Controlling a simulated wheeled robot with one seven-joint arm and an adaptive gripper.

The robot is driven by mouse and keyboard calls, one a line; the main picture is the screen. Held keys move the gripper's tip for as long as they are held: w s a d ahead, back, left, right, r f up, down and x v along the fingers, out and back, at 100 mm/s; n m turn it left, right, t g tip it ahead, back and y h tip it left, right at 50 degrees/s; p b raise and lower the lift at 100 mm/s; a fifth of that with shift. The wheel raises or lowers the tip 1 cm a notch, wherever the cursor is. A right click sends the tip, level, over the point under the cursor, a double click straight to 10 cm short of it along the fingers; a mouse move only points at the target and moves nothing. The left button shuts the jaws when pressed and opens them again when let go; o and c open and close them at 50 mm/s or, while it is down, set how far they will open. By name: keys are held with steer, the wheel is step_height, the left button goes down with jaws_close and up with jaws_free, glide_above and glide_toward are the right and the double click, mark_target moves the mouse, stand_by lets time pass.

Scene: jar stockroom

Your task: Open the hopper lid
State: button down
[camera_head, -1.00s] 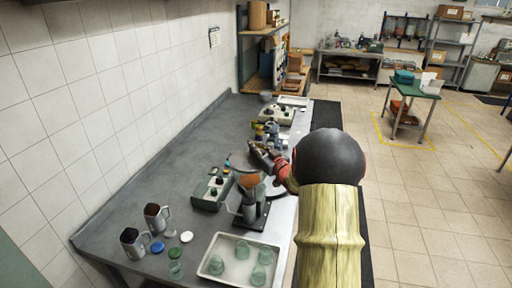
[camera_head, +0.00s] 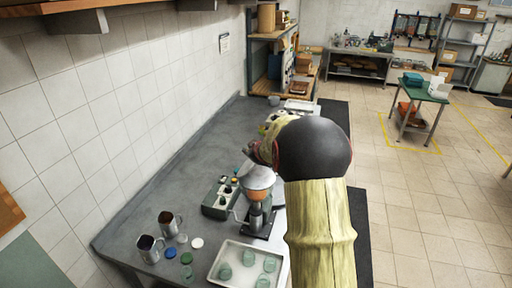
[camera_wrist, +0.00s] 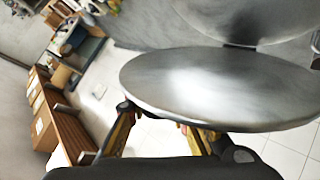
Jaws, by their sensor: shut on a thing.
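The hopper lid (camera_wrist: 215,85) is a smooth grey metal disc that fills the middle of the wrist view. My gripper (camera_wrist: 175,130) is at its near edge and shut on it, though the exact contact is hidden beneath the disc. In the head view my gripper (camera_head: 255,152) is just above the hopper, partly hidden by my arm. A second grey curved metal surface shows behind the lid in the wrist view.
A white tray (camera_head: 217,275) with several green glass jars is in front of the hopper. A grey-green control box (camera_head: 216,203) stands at its left. Two metal jugs (camera_head: 150,248) and several coloured lids are at the front left. The bench (camera_head: 160,185) is bare along the wall.

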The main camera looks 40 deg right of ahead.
steer(key=w+a+n+g+h, duration=0.3)
steer(key=w+a+n+g, duration=0.1)
steer(key=w+g, duration=0.2)
steer(key=shift+w+g+p, duration=0.3)
steer(key=shift+w+p, duration=0.15)
steer(key=shift+w, duration=0.2)
steer(key=shift+a, duration=0.1)
stand_by(0.3)
steer(key=c, duration=1.6)
jaws_free()
